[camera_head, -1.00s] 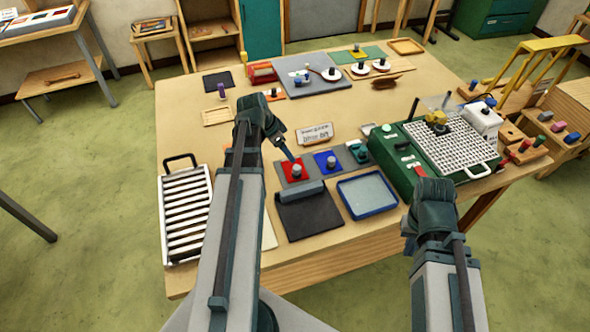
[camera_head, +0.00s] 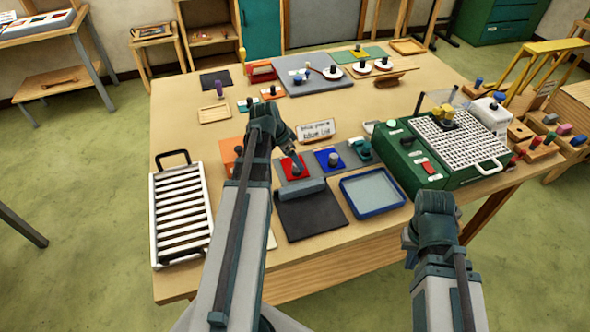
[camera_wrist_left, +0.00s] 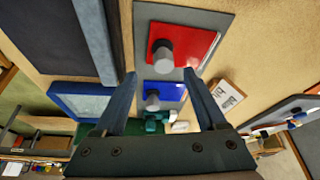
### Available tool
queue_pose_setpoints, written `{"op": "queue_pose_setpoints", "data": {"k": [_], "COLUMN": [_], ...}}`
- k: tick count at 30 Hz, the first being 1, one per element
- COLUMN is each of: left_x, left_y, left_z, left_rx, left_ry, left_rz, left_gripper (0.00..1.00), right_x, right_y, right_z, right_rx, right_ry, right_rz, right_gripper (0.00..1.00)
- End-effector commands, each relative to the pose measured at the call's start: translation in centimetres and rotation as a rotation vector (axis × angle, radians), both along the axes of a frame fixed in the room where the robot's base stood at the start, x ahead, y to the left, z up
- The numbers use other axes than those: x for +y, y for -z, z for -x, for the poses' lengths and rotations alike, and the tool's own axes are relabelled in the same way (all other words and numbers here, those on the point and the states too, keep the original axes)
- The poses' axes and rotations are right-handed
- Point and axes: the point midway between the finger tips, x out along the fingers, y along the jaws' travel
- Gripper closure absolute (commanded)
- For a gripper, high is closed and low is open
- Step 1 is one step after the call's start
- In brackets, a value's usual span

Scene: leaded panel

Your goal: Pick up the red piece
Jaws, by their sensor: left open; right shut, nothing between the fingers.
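The red piece (camera_head: 289,167) is a flat red square with a grey knob, lying on a grey pad left of the blue piece (camera_head: 322,156). My left gripper (camera_head: 296,168) comes down over the red piece and partly hides it. In the left wrist view my left gripper (camera_wrist_left: 158,74) is open, with nothing between its fingers. The red piece (camera_wrist_left: 202,40) and its knob lie just beyond the fingertips there, and the blue piece (camera_wrist_left: 176,90) lies lower down. My right gripper (camera_head: 408,240) is shut and empty near the front right; its fingers are mostly hidden.
A card (camera_head: 316,132) stands behind the pieces. A dark mat (camera_head: 310,217) and a blue-rimmed tray (camera_head: 372,208) lie in front. A green machine (camera_head: 418,165) with a white grid stands to the right. A slatted white rack (camera_head: 181,215) is at the left.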

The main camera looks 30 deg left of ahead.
Motion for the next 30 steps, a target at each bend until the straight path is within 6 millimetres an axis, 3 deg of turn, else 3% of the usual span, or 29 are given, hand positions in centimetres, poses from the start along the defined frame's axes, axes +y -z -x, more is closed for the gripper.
{"op": "queue_pose_setpoints", "data": {"k": [12, 21, 30], "left_x": [-0.2, -0.3, -0.3], "left_y": [4.7, 4.7, 4.7], "left_z": [-1.6, -1.7, -1.7], "left_rx": [0.0, 0.0, 0.0], "left_ry": [0.001, 0.0, 0.0], "left_rz": [0.0, 0.0, 0.0], "left_gripper": [0.26, 0.26, 0.8], "right_x": [0.0, 0.0, 0.0], "right_y": [4.7, 4.7, 4.7], "right_z": [0.0, 0.0, 0.0], "right_rx": [0.0, 0.0, 0.0], "right_ry": [0.0, 0.0, 0.0], "right_rz": [0.0, 0.0, 0.0], "right_gripper": [1.0, 1.0, 1.0]}}
